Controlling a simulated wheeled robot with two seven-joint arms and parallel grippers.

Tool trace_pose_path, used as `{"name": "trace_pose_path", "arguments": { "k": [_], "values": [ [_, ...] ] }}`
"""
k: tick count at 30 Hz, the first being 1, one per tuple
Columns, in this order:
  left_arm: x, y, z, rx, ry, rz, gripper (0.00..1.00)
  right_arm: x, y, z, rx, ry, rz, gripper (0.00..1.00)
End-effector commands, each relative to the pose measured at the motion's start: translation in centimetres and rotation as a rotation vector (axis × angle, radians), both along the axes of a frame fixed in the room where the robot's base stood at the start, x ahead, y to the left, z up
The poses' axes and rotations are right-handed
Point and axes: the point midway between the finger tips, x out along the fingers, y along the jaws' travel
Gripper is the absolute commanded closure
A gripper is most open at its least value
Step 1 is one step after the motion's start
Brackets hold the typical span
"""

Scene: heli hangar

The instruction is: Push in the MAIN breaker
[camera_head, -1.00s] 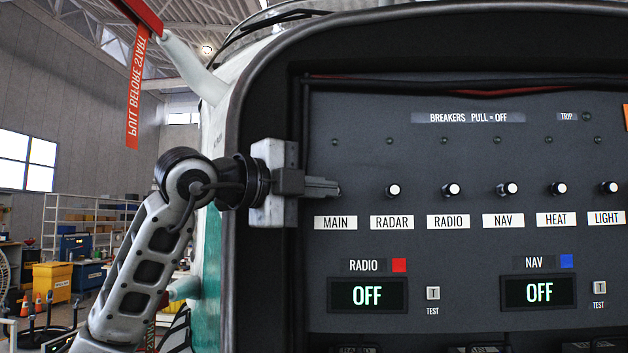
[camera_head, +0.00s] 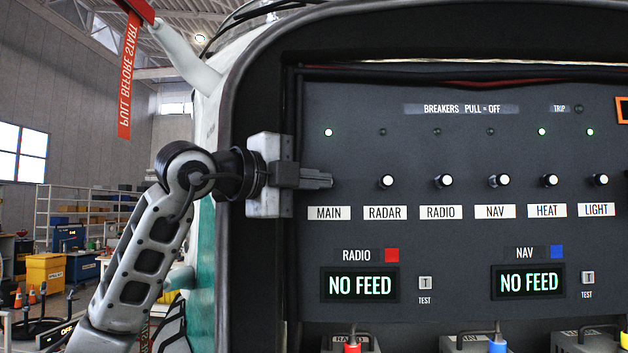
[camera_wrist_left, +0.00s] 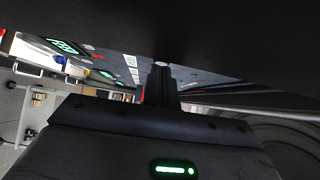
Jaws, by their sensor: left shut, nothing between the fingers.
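My left gripper (camera_head: 328,180) reaches in from the left. Its fingers are shut and empty, and the tips are right above the MAIN label (camera_head: 329,212). The MAIN breaker knob is hidden behind the fingertips in the head view. In the left wrist view, a pale round end (camera_wrist_left: 161,64) shows just beyond the shut fingers (camera_wrist_left: 161,84), probably the MAIN breaker. I cannot tell whether they touch. The indicator light above MAIN (camera_head: 328,132) is lit green. My right gripper is not in view.
White-tipped RADAR (camera_head: 387,181), RADIO (camera_head: 444,181), NAV (camera_head: 499,180), HEAT (camera_head: 550,180) and LIGHT (camera_head: 601,180) breakers continue the row. Lights over HEAT and LIGHT are green. The RADIO display (camera_head: 360,286) and NAV display (camera_head: 529,282) read NO FEED. A dark frame borders the panel.

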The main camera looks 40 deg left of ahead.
Motion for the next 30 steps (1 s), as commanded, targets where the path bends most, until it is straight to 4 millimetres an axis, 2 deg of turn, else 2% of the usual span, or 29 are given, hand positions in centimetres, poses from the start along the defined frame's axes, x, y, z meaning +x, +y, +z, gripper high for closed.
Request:
{"name": "trace_pose_path", "arguments": {
  "k": [6,12,18,23,30],
  "values": [
    [-2.7,-2.1,0.0,0.004,-0.007,-0.010,1.00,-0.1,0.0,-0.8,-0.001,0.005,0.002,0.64],
    [-7.3,-0.6,-0.2,0.003,-0.006,-0.009,1.00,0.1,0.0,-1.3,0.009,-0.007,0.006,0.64],
    [-10.5,0.3,0.0,0.003,-0.005,-0.010,1.00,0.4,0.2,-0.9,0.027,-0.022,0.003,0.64],
    [-11.5,0.6,0.1,0.003,-0.003,-0.011,1.00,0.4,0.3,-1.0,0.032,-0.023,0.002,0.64],
    [-11.7,0.6,0.1,0.003,-0.002,-0.013,1.00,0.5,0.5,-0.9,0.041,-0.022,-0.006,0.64]
  ]
}}
